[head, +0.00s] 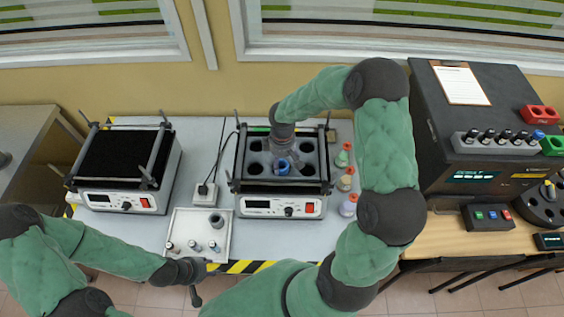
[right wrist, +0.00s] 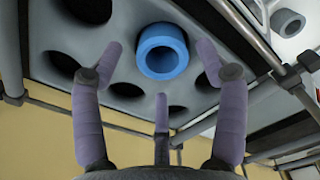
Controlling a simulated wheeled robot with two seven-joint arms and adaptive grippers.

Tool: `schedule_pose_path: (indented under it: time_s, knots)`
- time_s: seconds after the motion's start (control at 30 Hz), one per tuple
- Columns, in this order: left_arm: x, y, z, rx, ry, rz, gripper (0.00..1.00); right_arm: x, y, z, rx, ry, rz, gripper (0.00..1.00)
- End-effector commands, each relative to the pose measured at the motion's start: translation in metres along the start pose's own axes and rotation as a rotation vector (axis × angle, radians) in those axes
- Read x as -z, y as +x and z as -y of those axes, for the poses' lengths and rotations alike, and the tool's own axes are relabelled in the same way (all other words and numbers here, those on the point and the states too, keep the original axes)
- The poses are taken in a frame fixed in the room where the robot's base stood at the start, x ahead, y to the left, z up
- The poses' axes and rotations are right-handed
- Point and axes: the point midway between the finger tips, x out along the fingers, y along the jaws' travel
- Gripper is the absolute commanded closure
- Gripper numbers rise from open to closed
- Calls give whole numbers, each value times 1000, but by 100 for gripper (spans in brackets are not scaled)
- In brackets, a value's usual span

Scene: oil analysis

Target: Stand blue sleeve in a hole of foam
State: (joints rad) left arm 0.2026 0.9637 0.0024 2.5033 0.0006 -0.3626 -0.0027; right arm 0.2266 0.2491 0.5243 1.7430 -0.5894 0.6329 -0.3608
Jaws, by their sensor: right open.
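The blue sleeve (head: 282,167) stands upright at the front middle hole position of the grey foam (head: 270,182), in the black-framed shaker. In the right wrist view the sleeve (right wrist: 163,50) sticks up above the foam (right wrist: 215,30), with dark empty holes around it. How deep it sits is hidden. My right gripper (head: 284,152) is over the foam at the sleeve. Its fingers (right wrist: 163,75) are spread wide, apart from the sleeve. My left gripper (head: 195,284) hangs by the table's front edge, away from the foam; its fingers are too small to read.
A white tray (head: 180,250) with a grey sleeve (head: 216,221) and several small vials stands left of the shaker's front. Several coloured-cap bottles (head: 345,182) stand right of it. A second shaker (head: 125,165) is at left. Metal rods (head: 330,118) rise at the shaker's corners.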

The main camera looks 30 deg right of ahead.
Motion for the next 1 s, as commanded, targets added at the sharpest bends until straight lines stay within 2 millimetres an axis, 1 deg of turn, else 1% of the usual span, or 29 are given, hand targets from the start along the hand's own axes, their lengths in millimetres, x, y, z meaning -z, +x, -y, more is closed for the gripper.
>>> schedule_pose_path:
  time_s: [0.03, 0.3, 0.4, 0.5, 0.7, 1.0]
  knots:
    - [0, -2, -1, 0, 0, 0, 60, 0, -12, 0, -2, 2, -3, 26]
    - [0, -8, -3, 0, 0, 0, 60, 1, -67, 0, -3, 0, -3, 26]
    - [0, -9, -3, 0, 0, 0, 60, 1, -82, 0, -1, 1, -3, 26]
    - [0, -10, -4, 0, 0, 0, 60, 0, -93, 0, -1, 1, -1, 26]
    - [0, -10, -4, 0, 0, 0, 60, 0, -102, 0, 1, 0, 0, 26]
    - [0, -10, -4, 0, 0, 0, 60, 0, -102, 0, 1, 0, 0, 26]
